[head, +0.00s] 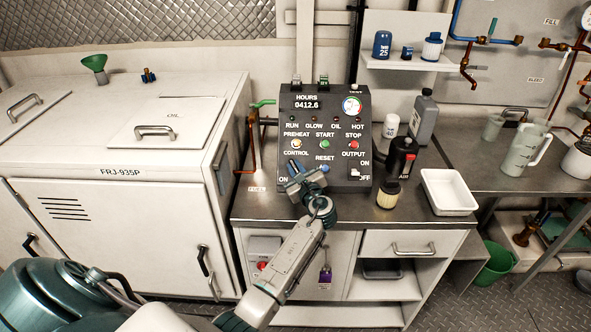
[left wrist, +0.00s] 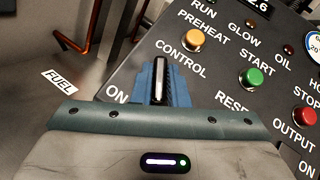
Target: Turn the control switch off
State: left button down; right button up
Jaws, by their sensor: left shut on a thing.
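The dark control panel (head: 324,135) stands on the steel counter. Its control switch (left wrist: 157,78) is a metal lever just below the CONTROL label, between the blue fingers of my left gripper (left wrist: 159,84). The left gripper is shut on this lever. The ON label is at the lower left of the lever in the left wrist view; the OFF side is hidden behind the gripper. My right gripper is not in view.
The output switch (head: 355,173) sits at the panel's lower right. Yellow (left wrist: 194,41), green (left wrist: 254,79) and red (left wrist: 303,116) buttons lie close to the gripper.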

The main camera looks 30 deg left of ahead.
pick_arm(q)
jog(key=c, duration=1.4)
grip_release()
jog(key=shift+c, duration=0.2)
jog(key=shift+d, duration=0.1)
jog(key=shift+s+d+f, duration=0.1)
jog(key=shift+s+d, duration=0.15)
jog(key=shift+d, duration=0.05)
jog(key=b+v, duration=0.2)
jog(key=v, duration=0.7)
jog(key=shift+b, duration=0.35)
jog(key=shift+s+d, duration=0.3)
jog(key=shift+d, duration=0.1)
